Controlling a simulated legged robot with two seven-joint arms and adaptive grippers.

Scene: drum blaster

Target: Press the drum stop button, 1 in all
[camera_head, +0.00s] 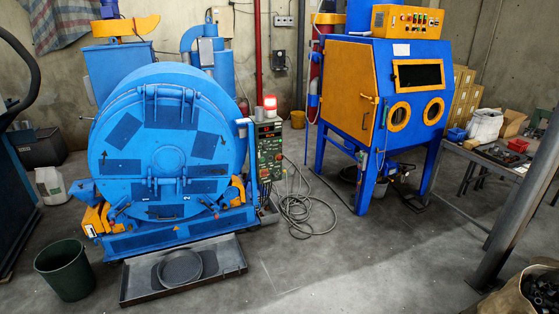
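The blue drum blaster (168,148) stands at the left of the view, its round door facing me and looking shut. A narrow dark green control panel (269,150) stands upright at the drum's right side. It carries a small display near the top and several small buttons and lamps. The stop button is too small to tell apart from the others on the panel. Neither of my grippers shows in the view.
A grey tray (226,262) lies on the floor before the drum, with a dark green bucket (64,271) to its left. Loose cables (300,209) lie right of the panel. A blue and orange cabinet (340,135) stands beyond. The front middle floor is clear.

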